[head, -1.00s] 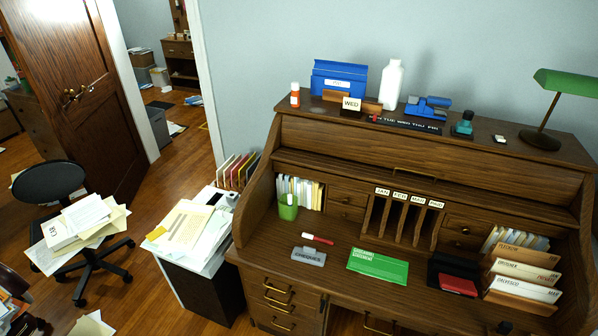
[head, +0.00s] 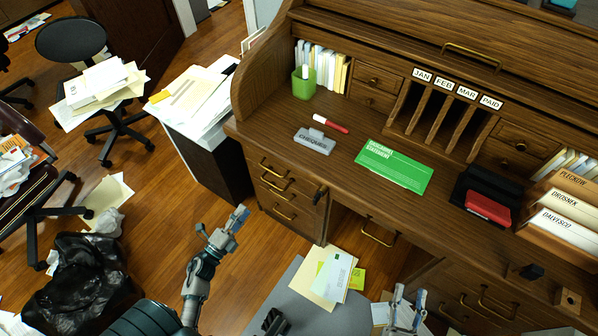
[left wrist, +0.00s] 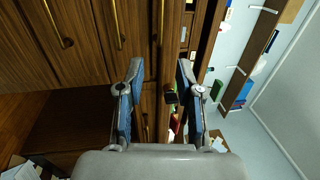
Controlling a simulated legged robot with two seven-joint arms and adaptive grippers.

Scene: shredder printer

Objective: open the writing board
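A small dark knob (head: 319,194) sticks out from the desk front at the upper right of the left drawer stack. It seems to belong to the writing board, whose own outline I cannot make out. My left gripper (head: 222,224) is open and empty, in front of and left of the left drawers, apart from the knob. In the left wrist view, the open fingers (left wrist: 160,72) point at the desk, and the dark knob (left wrist: 171,97) appears between them, nearer the right finger. My right gripper (head: 409,297) is at the bottom edge, partly cut off, its fingers apart and empty.
The wooden desk (head: 262,128) holds a green booklet (head: 393,168), a grey stamp (head: 314,141), a red marker (head: 331,124) and a green cup (head: 303,84). Brass-handled drawers (head: 283,191) are below. A paper-covered cabinet (head: 213,158) stands left. A black bag (head: 80,278) lies on the floor.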

